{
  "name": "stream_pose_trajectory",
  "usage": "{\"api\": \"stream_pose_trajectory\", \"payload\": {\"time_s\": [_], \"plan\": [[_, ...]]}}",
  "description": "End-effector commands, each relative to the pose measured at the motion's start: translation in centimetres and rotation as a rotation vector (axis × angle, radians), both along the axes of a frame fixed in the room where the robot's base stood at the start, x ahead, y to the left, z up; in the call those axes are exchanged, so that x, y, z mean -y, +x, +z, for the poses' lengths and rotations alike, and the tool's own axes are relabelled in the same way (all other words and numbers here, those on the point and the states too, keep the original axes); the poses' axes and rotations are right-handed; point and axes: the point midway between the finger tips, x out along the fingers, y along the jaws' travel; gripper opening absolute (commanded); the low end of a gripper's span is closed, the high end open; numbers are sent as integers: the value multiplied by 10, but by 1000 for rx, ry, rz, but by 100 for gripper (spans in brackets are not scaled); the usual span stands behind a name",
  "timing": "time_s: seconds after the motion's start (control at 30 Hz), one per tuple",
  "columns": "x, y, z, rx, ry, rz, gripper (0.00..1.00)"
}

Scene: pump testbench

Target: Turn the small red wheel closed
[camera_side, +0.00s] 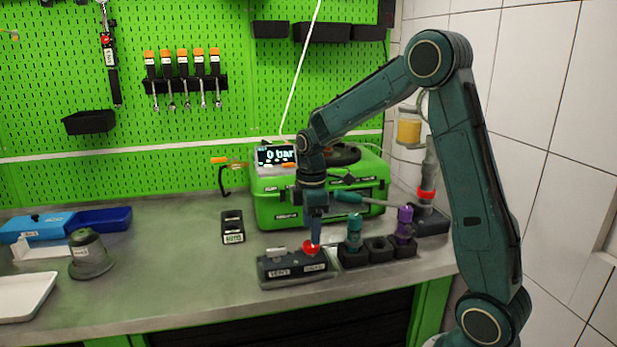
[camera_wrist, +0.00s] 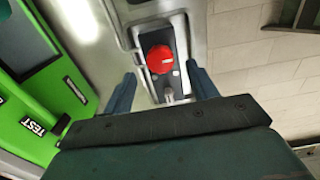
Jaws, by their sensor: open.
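The small red wheel (camera_side: 311,247) sits on the right part of a dark valve block (camera_side: 283,270) with white labels, near the front of the bench. In the wrist view the red wheel (camera_wrist: 160,59) is round, with a small pale mark on its face. My gripper (camera_side: 315,240) points down at the wheel in the side view and partly covers it. In the wrist view my gripper (camera_wrist: 162,85) is open, with one blue finger on each side and the wheel between and just beyond them. Whether a finger touches the wheel I cannot tell.
A green pump unit (camera_side: 275,208) with a display reading "0 bar" (camera_side: 277,155) stands behind the block. Dark holders with a teal piece (camera_side: 354,233) and a purple piece (camera_side: 404,222) stand close on the right.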

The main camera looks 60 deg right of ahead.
Motion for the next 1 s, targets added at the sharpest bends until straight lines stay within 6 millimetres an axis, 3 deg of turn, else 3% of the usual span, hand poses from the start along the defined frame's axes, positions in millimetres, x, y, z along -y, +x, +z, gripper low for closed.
{"api": "stream_pose_trajectory", "payload": {"time_s": [0.3, 0.7, 0.93, 1.0], "plan": [[0, 0, -34, -1, 0, 0, 58], [0, 0, -39, 0, 0, 0, 58], [0, 0, -38, 0, 0, 0, 15], [0, 0, -38, 0, 0, 0, 13]]}}
